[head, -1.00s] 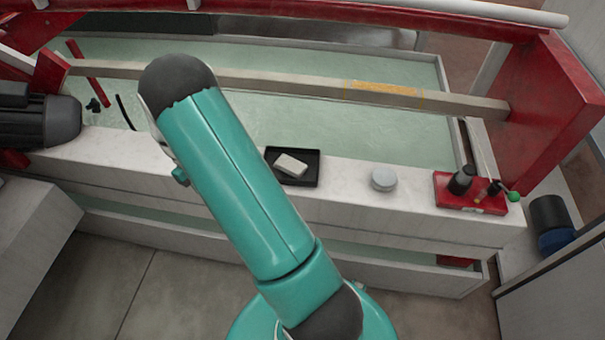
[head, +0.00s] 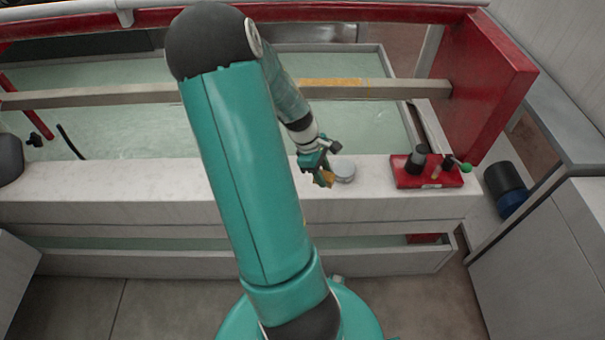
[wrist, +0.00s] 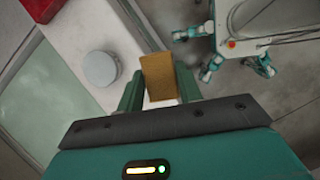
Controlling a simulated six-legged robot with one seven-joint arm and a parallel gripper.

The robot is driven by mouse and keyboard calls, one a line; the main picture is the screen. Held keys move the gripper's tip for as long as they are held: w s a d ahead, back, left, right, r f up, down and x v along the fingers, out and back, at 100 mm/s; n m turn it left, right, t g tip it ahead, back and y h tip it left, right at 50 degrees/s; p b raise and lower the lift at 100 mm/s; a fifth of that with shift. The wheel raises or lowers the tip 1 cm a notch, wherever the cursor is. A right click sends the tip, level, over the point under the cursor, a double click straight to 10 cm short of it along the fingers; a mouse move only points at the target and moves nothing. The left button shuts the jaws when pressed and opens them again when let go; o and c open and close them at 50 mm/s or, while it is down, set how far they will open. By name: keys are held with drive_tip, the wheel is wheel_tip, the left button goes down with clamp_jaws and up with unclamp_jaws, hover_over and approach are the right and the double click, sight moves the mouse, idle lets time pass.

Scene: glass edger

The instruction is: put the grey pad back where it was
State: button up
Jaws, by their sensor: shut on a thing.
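My gripper (head: 325,176) is shut on a tan-brown block. In the wrist view the block (wrist: 158,77) sits between the two green fingers of my gripper (wrist: 159,90). The held block looks tan, not grey. It is over the white ledge, close to the left of a round light-grey disc (head: 344,171); I cannot tell if it touches the ledge. The disc also shows in the wrist view (wrist: 100,68), lying flat on the ledge and apart from the block. I cannot tell whether the disc is the grey pad.
A red holder (head: 428,172) with dark bottles and a green-tipped tool stands right of the disc. Pale green glass (head: 130,130) and a long bar (head: 380,89) lie behind.

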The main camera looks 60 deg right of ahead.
drive_tip(key=w+d+f, duration=0.4)
drive_tip(key=w+d, duration=0.2)
drive_tip(key=w, duration=0.1)
hover_over(305, 176)
drive_tip(key=f, duration=0.5)
drive_tip(key=shift+w+a, duration=0.3)
drive_tip(key=shift+w+d+f, duration=0.2)
drive_tip(key=shift+w+f, duration=0.1)
drive_tip(key=shift+f, duration=1.65)
drive_tip(key=o, duration=0.8)
drive_tip(key=shift+f, duration=0.15)
drive_tip(key=shift+o, duration=0.4)
drive_tip(key=v, duration=1.2)
